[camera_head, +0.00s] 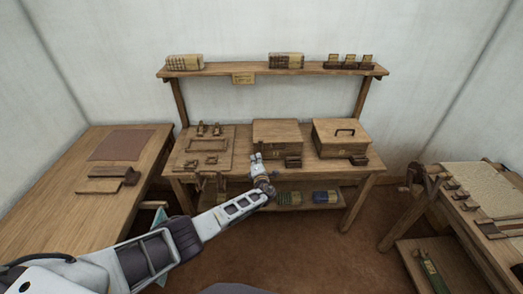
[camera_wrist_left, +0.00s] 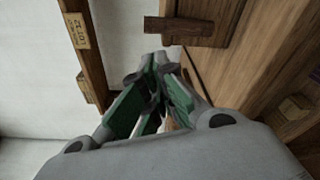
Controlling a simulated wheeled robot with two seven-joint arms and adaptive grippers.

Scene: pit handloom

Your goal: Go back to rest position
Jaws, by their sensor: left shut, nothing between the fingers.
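My left gripper (camera_head: 257,159) reaches out from the lower left over the front of the wooden workbench (camera_head: 305,167). Its fingertips lie in front of the left wooden box (camera_head: 277,131) in the head view. In the left wrist view the fingers (camera_wrist_left: 158,62) meet at their tips and hold nothing. A wooden box wall with a dark latch (camera_wrist_left: 185,28) is just beyond them; I cannot tell whether they touch it. My right gripper is not in view.
A second box with a handle (camera_head: 341,135) stands to the right. A shelf (camera_head: 225,70) runs above the bench. A side table (camera_head: 60,200) is at the left, a loom frame (camera_head: 470,215) at the right. The floor (camera_head: 320,255) in front is clear.

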